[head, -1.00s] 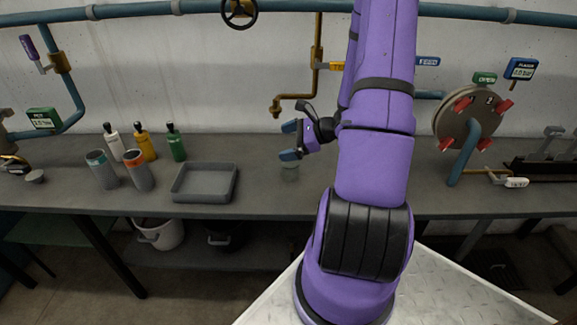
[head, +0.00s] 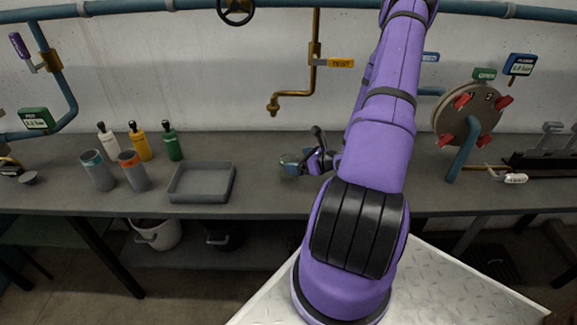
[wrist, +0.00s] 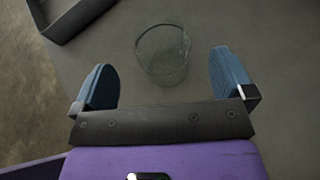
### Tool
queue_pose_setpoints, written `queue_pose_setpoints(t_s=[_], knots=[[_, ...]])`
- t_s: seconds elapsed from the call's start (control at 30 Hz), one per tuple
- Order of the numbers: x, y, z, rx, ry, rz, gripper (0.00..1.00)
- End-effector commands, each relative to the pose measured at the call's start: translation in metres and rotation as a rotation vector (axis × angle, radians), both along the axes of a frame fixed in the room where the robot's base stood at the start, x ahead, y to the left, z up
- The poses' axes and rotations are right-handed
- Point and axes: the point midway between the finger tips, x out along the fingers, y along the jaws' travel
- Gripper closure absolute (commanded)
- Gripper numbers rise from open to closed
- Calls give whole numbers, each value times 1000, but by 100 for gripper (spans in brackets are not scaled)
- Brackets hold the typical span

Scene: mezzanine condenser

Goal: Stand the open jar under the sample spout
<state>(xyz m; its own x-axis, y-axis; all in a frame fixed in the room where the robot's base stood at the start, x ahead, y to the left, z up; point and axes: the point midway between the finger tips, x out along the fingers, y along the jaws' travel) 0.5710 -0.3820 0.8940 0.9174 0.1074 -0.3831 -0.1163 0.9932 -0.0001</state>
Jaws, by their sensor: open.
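The open glass jar (wrist: 163,57) stands upright on the bench in the wrist view, clear and seemingly empty. My gripper (wrist: 164,80) is open, with its two blue fingers apart; the jar is just ahead of the fingertips, roughly between their lines, and not gripped. In the head view my gripper (head: 296,166) is low over the bench and largely covers the jar. The brass sample spout (head: 273,106) hangs from a pipe on the wall, behind and a little left of my gripper, with a yellow-tagged valve (head: 340,63) above it.
A grey tray (head: 202,196) lies left of my gripper; its edge also shows in the wrist view (wrist: 75,20). A round flanged cover (head: 468,113) is on the right. Bench below the spout looks clear.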

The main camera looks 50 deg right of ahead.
Motion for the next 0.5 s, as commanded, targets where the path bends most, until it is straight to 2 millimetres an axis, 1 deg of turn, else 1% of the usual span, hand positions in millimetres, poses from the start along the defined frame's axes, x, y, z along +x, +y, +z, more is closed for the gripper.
queue_pose_setpoints(t_s=[0.17, 0.23, 0.5], knots=[[7, 1, -3, 0, -1, 1, 0], [13, 1, -6, 1, -2, 2, 0], [46, 4, -20, 0, -1, 3, 0]])
